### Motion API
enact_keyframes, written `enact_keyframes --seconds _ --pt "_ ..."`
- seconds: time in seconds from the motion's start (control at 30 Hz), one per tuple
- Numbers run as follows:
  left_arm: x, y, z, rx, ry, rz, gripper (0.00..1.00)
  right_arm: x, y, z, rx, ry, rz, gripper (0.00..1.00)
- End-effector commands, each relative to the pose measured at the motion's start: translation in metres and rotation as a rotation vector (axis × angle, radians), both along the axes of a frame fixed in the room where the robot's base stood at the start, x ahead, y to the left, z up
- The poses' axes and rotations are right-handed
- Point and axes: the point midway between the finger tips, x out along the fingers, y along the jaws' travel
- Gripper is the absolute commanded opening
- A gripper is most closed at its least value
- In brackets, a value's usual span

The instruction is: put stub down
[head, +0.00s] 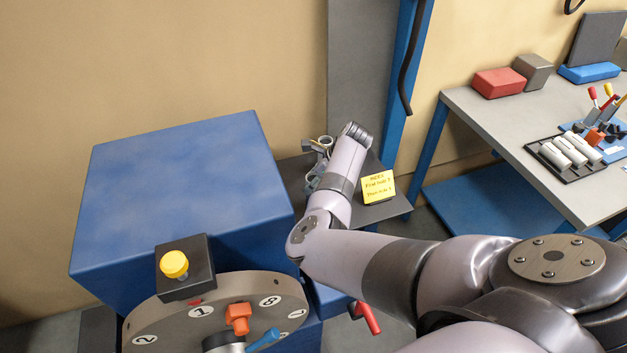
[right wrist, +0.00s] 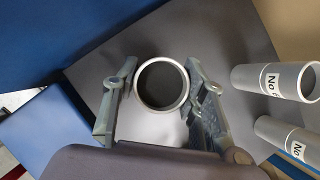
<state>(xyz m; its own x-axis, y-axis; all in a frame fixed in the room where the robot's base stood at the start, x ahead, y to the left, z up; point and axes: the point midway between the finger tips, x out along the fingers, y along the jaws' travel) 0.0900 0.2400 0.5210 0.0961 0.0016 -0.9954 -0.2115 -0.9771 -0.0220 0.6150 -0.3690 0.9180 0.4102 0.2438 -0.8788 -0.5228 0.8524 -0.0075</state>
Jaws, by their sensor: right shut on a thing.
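My right gripper (right wrist: 162,88) is shut on a short grey tube, the stub (right wrist: 138,90), with one finger on each side of it. I look into the stub's open round end. In the head view my right gripper (head: 317,160) is over the dark grey shelf (head: 388,210), beside the blue machine housing, partly hidden by my arm. Whether the stub touches the shelf I cannot tell. Two more grey tubes with white "No" labels, an upper one (right wrist: 250,76) and a lower one (right wrist: 276,132), are to the right of the gripper. My left gripper is not in view.
A yellow note (head: 378,187) is at the shelf, right of my arm. The blue housing (head: 180,180) is close on the left. A round numbered plate (head: 170,318) is in front. A workbench (head: 500,125) on the right carries a black rack (head: 568,174) of light tubes.

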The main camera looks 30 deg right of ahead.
Motion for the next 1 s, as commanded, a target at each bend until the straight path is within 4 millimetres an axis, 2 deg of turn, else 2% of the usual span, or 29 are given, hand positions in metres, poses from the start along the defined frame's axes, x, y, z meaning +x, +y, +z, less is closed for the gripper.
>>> enact_keyframes --seconds 0.1,0.37,0.4,0.67,1.0 --pt "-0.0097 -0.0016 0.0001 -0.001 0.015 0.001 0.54 0.0013 -0.0004 -0.0026 -0.001 -0.004 -0.001 0.00" --pt "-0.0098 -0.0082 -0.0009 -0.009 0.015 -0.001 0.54 0.0012 -0.0003 -0.0041 -0.001 -0.004 -0.001 0.00" --pt "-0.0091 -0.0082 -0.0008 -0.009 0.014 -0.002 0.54 0.0005 0.0002 -0.0049 0.000 -0.001 0.000 0.41" --pt "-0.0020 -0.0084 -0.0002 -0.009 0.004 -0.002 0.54 0.0005 0.0002 -0.0047 0.000 -0.001 0.000 0.58" --pt "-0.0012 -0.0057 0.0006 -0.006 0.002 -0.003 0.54 0.0007 0.0000 -0.0023 -0.001 -0.002 0.000 0.59"
